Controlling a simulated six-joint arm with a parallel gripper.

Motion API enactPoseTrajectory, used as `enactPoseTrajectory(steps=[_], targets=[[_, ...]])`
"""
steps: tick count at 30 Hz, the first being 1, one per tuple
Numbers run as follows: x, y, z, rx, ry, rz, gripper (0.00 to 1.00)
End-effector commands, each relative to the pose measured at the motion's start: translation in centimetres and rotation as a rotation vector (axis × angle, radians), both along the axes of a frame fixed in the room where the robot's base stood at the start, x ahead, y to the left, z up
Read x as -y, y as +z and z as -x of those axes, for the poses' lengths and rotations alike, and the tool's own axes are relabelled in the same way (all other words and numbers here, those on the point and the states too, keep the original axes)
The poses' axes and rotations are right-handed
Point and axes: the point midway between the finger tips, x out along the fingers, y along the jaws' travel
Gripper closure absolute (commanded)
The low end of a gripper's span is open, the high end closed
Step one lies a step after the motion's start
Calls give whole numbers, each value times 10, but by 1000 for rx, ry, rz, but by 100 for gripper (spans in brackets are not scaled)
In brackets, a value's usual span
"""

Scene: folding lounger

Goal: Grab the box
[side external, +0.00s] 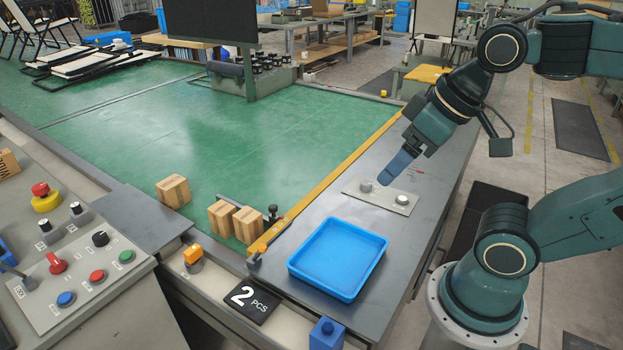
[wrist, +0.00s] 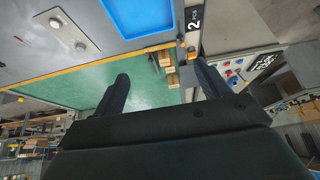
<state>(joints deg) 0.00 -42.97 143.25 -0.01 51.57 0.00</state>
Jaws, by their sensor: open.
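Small wooden-looking boxes are on the green surface by the near end: one alone (side external: 173,191), and two side by side, the left one (side external: 221,219) and the right one (side external: 247,225). Boxes (wrist: 172,81) also show in the wrist view, small and distant, between the fingers. My gripper (side external: 386,182) is above the grey side table, pointing down and left, well apart from the boxes. In the wrist view my gripper (wrist: 161,71) has its two dark fingers wide apart with nothing held between them.
A blue tray (side external: 338,258) lies empty on the grey table, between my gripper and the near edge. A yellow rail (side external: 335,185) and a small dark stop stand beside the paired boxes. A control panel (side external: 80,265) and "2 PCS" sign (side external: 249,299) are at the near side.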

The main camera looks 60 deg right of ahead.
Motion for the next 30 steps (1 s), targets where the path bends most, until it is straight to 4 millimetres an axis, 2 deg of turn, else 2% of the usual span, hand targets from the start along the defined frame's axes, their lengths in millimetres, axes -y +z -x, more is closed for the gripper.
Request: enactPoseTrajectory(steps=[8, 14, 20, 30], targets=[[0, 1, -2, -1, 0, 0, 25], [0, 11, -16, -18, -1, 0, 25], [0, 27, -48, -53, -2, -1, 25], [0, 47, -123, -125, -4, -1, 25]])
